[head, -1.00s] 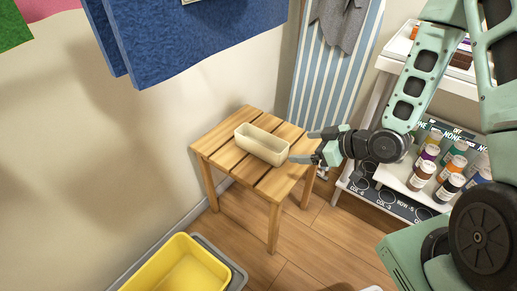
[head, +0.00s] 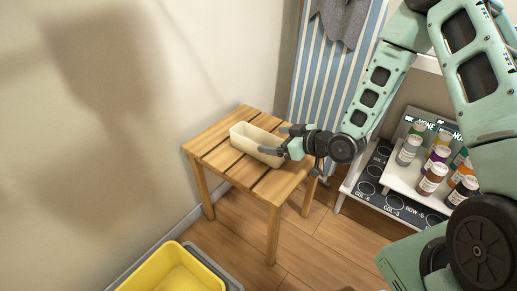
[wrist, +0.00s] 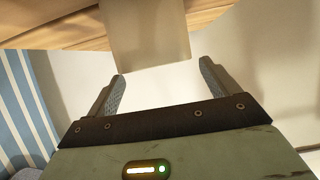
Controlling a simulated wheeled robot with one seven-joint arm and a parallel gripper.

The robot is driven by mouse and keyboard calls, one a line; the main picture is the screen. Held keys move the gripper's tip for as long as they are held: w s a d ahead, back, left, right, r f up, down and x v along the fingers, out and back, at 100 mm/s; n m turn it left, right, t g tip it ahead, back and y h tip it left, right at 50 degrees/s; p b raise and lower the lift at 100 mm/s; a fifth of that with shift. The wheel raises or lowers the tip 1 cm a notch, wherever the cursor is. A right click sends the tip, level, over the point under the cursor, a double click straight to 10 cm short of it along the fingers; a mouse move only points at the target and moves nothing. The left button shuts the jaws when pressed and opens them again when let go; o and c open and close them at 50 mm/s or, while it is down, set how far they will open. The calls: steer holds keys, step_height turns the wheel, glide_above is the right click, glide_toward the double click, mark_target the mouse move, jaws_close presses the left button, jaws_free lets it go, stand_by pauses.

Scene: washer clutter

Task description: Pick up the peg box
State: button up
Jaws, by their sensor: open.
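The peg box (head: 247,143) is a cream, open-topped rectangular box on the slatted wooden stool (head: 213,154). In the wrist view the near end of the box (wrist: 148,34) shows ahead of the fingers, roughly between their lines. My gripper (head: 272,140) is at the box's right end, with its fingers pointing left and spread apart. In the wrist view my gripper (wrist: 160,82) is open, and the space between its fingertips looks empty. In the head view the fingers overlap the box's right end, so I cannot tell whether they touch it.
A yellow bin (head: 172,271) stands on the floor at lower left. A white shelf with several bottles (head: 432,178) is to the right. A striped ironing board (head: 324,68) stands behind the stool. The wall (head: 150,90) is close on the left.

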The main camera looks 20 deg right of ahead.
mark_target(262, 137)
steer(key=shift+b+x, duration=1.05)
steer(key=shift+x, duration=1.75)
steer(key=shift+r, duration=0.15)
steer(key=c, duration=1.2)
